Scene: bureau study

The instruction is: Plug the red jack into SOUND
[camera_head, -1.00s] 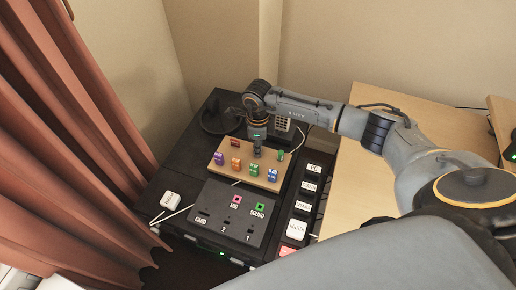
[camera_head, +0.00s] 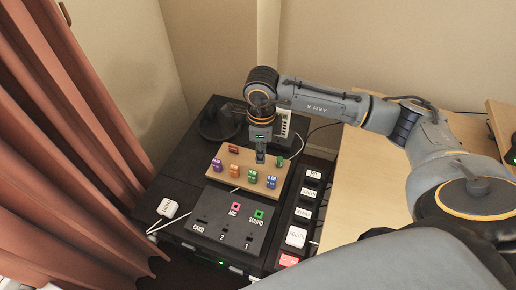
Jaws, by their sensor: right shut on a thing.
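The SOUND socket (camera_head: 258,215) is a green-rimmed square on the black sloped panel (camera_head: 221,226), right of the pink-rimmed MIC socket (camera_head: 235,207). Behind the panel is a wooden block (camera_head: 226,182) with several coloured plugs in it. A dark red plug (camera_head: 233,149) stands at its back left; I cannot tell whether it is a jack. My right gripper (camera_head: 260,160) points down at the middle of the block's back row, right of the dark red plug. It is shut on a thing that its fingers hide. My left gripper is not in view.
Purple (camera_head: 217,166), orange, blue (camera_head: 271,181) and green (camera_head: 281,161) plugs stand close around the right gripper. A curtain (camera_head: 70,150) hangs at the left.

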